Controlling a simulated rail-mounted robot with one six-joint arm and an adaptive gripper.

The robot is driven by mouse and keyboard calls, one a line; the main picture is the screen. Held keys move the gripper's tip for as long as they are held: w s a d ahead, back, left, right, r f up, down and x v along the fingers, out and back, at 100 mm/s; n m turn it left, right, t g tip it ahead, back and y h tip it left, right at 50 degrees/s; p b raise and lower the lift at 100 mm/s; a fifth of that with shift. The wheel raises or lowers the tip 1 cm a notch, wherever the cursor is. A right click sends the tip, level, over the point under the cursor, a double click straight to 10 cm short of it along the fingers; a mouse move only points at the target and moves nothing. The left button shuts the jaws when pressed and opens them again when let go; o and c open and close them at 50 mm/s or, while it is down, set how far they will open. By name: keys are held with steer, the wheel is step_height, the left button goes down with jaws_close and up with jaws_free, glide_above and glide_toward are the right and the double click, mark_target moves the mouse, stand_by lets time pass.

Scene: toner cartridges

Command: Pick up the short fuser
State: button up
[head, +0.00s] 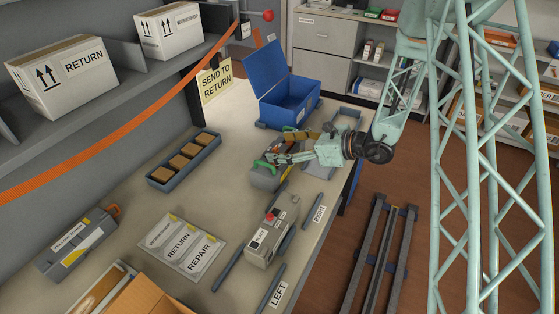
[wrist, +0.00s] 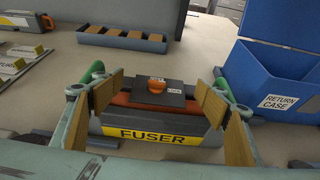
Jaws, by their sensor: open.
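A grey fuser (wrist: 155,135) with a yellow FUSER label, an orange bar and an orange knob on a dark top plate lies on the bench in the middle of the wrist view. In the head view the fuser (head: 263,180) is partly hidden beneath my gripper (head: 273,155). In the wrist view my gripper (wrist: 158,92) is open, with one wood-coloured pad to each side of the fuser's upper part. The pads look apart from it, and nothing is held. I cannot tell exactly how low the fingertips are.
An open blue return case (head: 290,108) stands just behind the fuser. A grey unit with a red knob (head: 262,243) lies in front, between dark rails. A tray of brown blocks (head: 160,183), flat signs (head: 180,245) and a yellow-labelled cartridge (head: 72,248) lie leftward.

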mark_target(281, 152)
steer(key=shift+a+f, duration=0.1)
steer(key=shift+a, duration=0.05)
steer(key=shift+c, duration=0.2)
stand_by(0.3)
steer(key=shift+w, duration=0.1)
steer(key=c, duration=1.7)
steer(key=shift+r, duration=0.3)
steer(key=shift+r+p, duration=0.9)
steer(key=shift+r, duration=3.85)
